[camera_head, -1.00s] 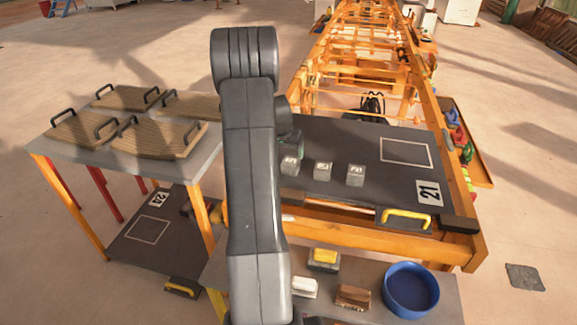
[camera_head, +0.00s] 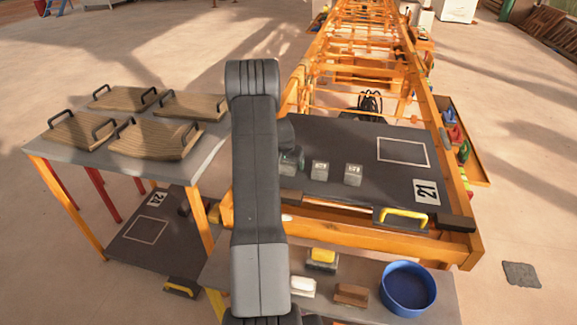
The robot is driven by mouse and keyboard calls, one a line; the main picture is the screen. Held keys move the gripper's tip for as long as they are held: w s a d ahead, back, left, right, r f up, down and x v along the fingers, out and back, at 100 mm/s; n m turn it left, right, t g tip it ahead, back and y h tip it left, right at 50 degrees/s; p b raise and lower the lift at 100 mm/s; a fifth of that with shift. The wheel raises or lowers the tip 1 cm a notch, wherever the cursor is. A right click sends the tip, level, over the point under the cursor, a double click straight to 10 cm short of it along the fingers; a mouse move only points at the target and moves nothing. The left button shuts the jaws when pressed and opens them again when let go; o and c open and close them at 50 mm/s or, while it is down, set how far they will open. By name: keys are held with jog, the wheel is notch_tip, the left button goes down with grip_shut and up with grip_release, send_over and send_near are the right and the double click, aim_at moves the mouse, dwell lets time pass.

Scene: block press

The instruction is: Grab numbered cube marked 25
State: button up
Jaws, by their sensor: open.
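Three small grey cubes stand in a row on the dark board marked 21 (camera_head: 330,140). The middle cube (camera_head: 320,171) and the right cube (camera_head: 353,174) are in plain sight with pale labels on top; their numbers are too small to read surely. The left cube (camera_head: 288,169) is mostly covered by my gripper. My gripper (camera_head: 291,163) is open, low over the left cube; its fingers are small and partly hidden by my arm. I cannot tell whether they touch the cube.
The board has an empty outlined square (camera_head: 403,151) and a yellow handle (camera_head: 403,214). A blue bowl (camera_head: 408,288) and several brushes stand on the front shelf. A left table (camera_head: 60,150) holds wooden boards with handles. Orange rails extend behind.

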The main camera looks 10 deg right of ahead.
jog(key=c, duration=1.3)
